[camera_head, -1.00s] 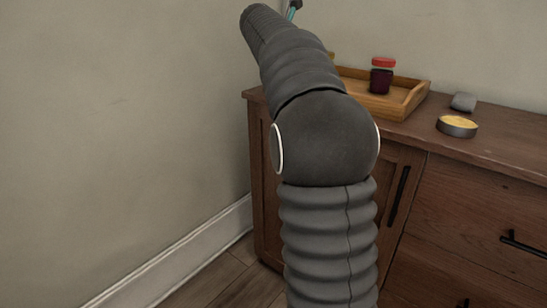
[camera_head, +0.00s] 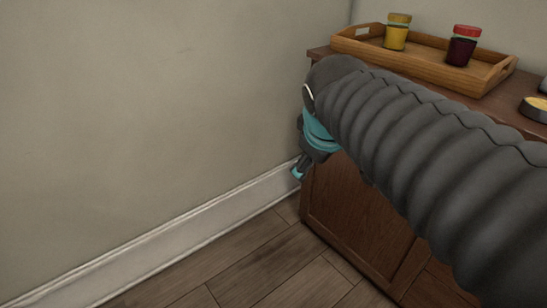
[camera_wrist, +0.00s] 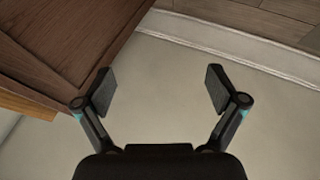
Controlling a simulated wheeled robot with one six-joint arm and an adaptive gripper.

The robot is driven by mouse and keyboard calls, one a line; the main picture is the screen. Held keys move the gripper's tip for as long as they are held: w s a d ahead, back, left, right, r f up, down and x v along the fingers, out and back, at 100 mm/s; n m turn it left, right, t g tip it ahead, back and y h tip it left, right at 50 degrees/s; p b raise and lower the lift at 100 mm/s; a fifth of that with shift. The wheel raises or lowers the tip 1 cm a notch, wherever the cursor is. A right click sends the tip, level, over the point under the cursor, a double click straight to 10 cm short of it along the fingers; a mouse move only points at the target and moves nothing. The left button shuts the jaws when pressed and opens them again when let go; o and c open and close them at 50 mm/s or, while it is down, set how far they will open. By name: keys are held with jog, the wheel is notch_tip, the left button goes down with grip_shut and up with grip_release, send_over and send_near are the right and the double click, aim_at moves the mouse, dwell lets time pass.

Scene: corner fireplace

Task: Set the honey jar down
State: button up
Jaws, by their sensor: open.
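A jar with yellow contents and a yellowish lid (camera_head: 397,32), which looks like the honey jar, stands upright in the left part of the wooden tray (camera_head: 425,65). The tray rests on top of the brown cabinet (camera_head: 352,213). My gripper (camera_head: 297,172) is below and left of the tray, beside the cabinet's left side and apart from the jar. In the wrist view my gripper (camera_wrist: 160,90) is open, with nothing between its fingers. The jar is not visible in the wrist view.
A dark jar with a red lid (camera_head: 463,46) stands in the tray's right part. A round tin (camera_head: 535,108) sits on the cabinet to the right. The wall (camera_head: 130,110) and white baseboard (camera_head: 190,224) are at left. The floor (camera_head: 255,265) is clear.

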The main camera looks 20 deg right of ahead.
jog(key=s+a+f+m+y, duration=0.2)
jog(key=s+a+f+m, duration=0.3)
jog(key=s+f, duration=0.3)
jog(key=shift+s+a+f+m+g, duration=0.3)
jog(key=shift+s+a+f, duration=0.1)
jog(key=shift+s, duration=0.1)
notch_tip(320, 180, up, 4)
jog(key=p, duration=0.4)
jog(key=shift+r, duration=0.15)
